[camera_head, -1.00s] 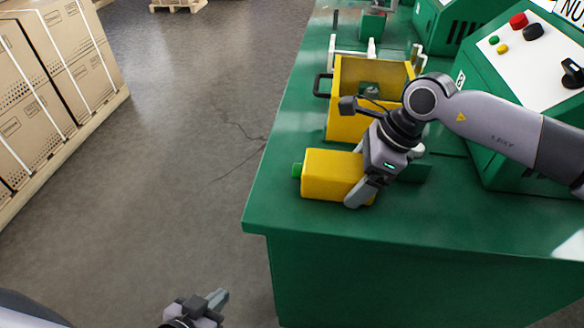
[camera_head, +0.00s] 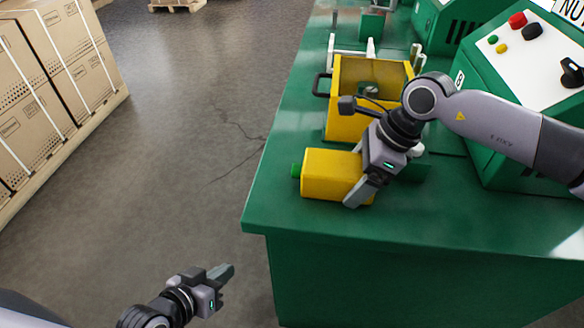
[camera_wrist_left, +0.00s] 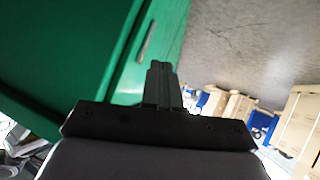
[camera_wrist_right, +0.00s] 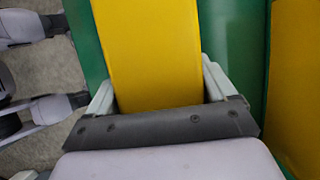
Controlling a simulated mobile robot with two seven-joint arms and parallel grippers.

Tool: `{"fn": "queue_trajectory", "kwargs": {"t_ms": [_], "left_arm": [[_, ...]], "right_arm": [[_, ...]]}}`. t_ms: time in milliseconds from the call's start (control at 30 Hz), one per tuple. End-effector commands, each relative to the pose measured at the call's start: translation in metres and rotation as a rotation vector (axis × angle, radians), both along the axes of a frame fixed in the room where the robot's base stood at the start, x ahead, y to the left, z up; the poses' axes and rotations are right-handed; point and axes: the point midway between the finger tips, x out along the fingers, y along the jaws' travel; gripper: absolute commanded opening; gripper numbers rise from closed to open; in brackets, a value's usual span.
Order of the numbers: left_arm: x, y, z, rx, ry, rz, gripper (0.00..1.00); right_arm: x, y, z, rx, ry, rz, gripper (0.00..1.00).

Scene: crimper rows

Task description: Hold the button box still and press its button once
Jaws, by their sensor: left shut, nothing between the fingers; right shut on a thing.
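The yellow button box (camera_head: 328,174) lies on the green bench top near its left edge. Its green button (camera_head: 296,170) sticks out of its left end. My right gripper (camera_head: 356,180) is shut on the right part of the box; in the right wrist view the yellow box (camera_wrist_right: 150,50) sits between its two fingers. My left gripper (camera_head: 228,272) is shut and empty, in the air over the floor, left of the bench front and apart from the box. Its closed fingers (camera_wrist_left: 160,80) show in the left wrist view. The button is hidden in both wrist views.
A yellow open bin (camera_head: 345,125) with a black handle stands right behind the box. A green control panel (camera_head: 510,70) with knobs stands at the right. The green bench (camera_head: 400,225) has bare top in front of the box. Strapped cartons (camera_head: 60,80) stand far left; the floor between is clear.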

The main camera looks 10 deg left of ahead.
Motion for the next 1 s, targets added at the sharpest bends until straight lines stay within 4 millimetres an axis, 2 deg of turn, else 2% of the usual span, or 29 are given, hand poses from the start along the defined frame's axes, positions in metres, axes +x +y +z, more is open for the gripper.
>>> {"fn": "queue_trajectory", "kwargs": {"t_ms": [100,367,600,800,1000], "left_arm": [[0.026,0.001,0.016,-0.099,-0.01,-0.008,0.0],[0.073,0.002,0.063,-0.328,-0.033,-0.049,0.0],[0.11,0.005,0.123,-0.536,-0.075,-0.116,0.0],[0.127,0.008,0.166,-0.664,-0.108,-0.169,0.0],[0.132,0.01,0.185,-0.717,-0.123,-0.195,0.0]], "right_arm": [[0.0,0.0,0.001,0.002,-0.001,0.0,0.48],[0.0,0.0,0.001,0.002,-0.001,0.0,0.48],[0.0,0.0,0.001,0.002,-0.001,0.0,0.48],[0.0,0.0,0.001,0.002,-0.001,0.0,0.48],[0.0,0.0,0.001,0.002,-0.001,0.0,0.48]]}}
